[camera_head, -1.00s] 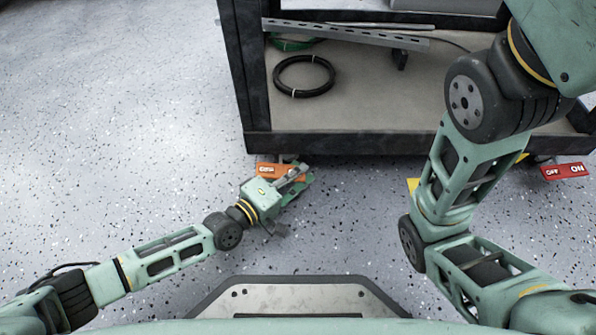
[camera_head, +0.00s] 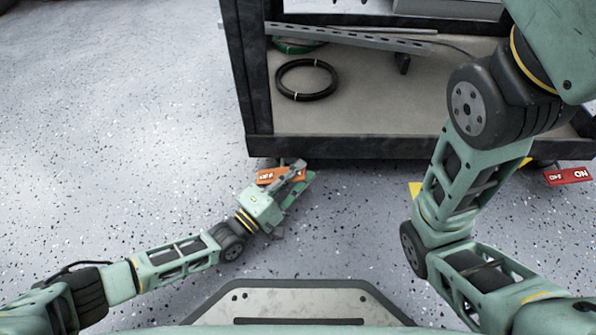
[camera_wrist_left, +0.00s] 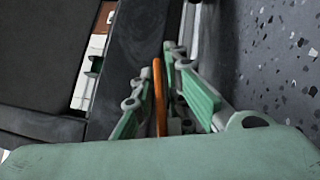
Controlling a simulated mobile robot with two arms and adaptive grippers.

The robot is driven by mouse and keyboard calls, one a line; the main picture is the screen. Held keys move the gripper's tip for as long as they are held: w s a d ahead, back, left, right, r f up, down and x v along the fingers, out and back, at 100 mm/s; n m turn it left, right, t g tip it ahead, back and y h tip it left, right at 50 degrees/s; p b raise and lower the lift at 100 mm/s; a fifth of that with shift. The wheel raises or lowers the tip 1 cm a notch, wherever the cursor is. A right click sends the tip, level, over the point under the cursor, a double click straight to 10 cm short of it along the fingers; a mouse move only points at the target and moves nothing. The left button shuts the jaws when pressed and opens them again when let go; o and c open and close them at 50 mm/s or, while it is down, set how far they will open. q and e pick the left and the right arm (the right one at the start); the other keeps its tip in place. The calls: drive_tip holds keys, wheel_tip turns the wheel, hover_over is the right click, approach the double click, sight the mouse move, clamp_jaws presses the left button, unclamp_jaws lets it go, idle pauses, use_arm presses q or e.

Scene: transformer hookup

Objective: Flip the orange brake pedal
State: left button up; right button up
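The orange brake pedal (camera_head: 267,177) is low at the cart's front left corner, partly hidden by my left gripper (camera_head: 301,174). In the left wrist view the pedal shows edge-on as a thin orange strip (camera_wrist_left: 159,95) between the two green fingers of the left gripper (camera_wrist_left: 154,78). The fingers are apart, with a gap beside the strip; I cannot tell whether either one touches it. My right arm crosses the right side of the head view, but its gripper is out of the picture.
The dark-framed cart (camera_head: 350,147) stands just beyond the left gripper. Its lower shelf holds a black cable coil (camera_head: 306,80) and a grey perforated rail (camera_head: 350,39). Floor to the left is clear.

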use_arm(q)
drive_tip(key=shift+o, duration=1)
drive_tip(key=shift+s, duration=0.1)
drive_tip(key=v, duration=1.2)
